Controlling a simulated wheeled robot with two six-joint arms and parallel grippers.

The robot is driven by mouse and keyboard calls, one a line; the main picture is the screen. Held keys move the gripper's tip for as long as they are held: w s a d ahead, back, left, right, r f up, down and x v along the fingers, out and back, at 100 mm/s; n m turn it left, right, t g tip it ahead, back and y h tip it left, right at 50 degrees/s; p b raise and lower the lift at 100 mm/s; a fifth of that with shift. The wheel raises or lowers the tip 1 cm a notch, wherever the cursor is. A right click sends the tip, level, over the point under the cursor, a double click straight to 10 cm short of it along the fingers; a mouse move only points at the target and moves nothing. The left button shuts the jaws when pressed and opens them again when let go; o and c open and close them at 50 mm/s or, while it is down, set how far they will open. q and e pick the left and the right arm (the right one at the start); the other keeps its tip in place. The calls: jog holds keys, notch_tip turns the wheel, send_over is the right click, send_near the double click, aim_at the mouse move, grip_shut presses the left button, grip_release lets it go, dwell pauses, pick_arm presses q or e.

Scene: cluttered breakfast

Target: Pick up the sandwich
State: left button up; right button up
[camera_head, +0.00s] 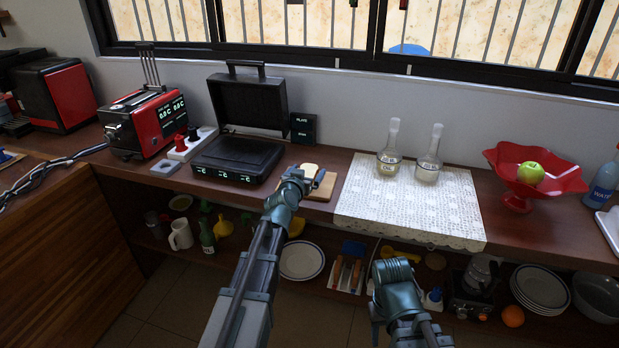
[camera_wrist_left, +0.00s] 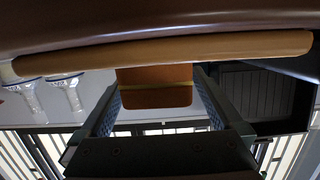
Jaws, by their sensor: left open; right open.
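The sandwich (camera_head: 309,169) is a light, toasted-looking piece on a small wooden board (camera_head: 327,186) on the counter, partly covered by my left arm in the head view. In the left wrist view the sandwich (camera_wrist_left: 155,76) shows as a brown block with a thin yellow layer, beyond the long edge of the board (camera_wrist_left: 240,46). My left gripper (camera_wrist_left: 158,103) is open, with one finger on each side of the sandwich; whether they touch it cannot be told. My right gripper (camera_head: 393,272) is low in front of the counter, away from the sandwich; its fingers are hard to make out.
An open black grill (camera_head: 237,158) stands left of the board, with a red toaster (camera_head: 150,122) further left. Two glass bottles (camera_head: 389,150) stand on a white lace cloth (camera_head: 365,205) to the right. A red bowl (camera_head: 535,170) holds a green apple (camera_head: 530,173).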

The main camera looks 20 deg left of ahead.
aim_at(307, 172)
pick_arm(q)
jog(key=c, duration=1.3)
jog(key=shift+r, duration=0.15)
jog(key=shift+r+p, duration=0.55)
jog(key=shift+p, duration=0.15)
notch_tip(307, 172, up, 3)
jog(key=p, duration=0.3)
jog(key=s+a, duration=0.3)
jog(key=s, duration=0.1)
jog(key=s+a, duration=0.3)
jog(key=s, duration=0.1)
jog(key=s+a, duration=0.4)
jog(key=shift+s+r+p, duration=0.3)
jog(key=shift+s, duration=0.05)
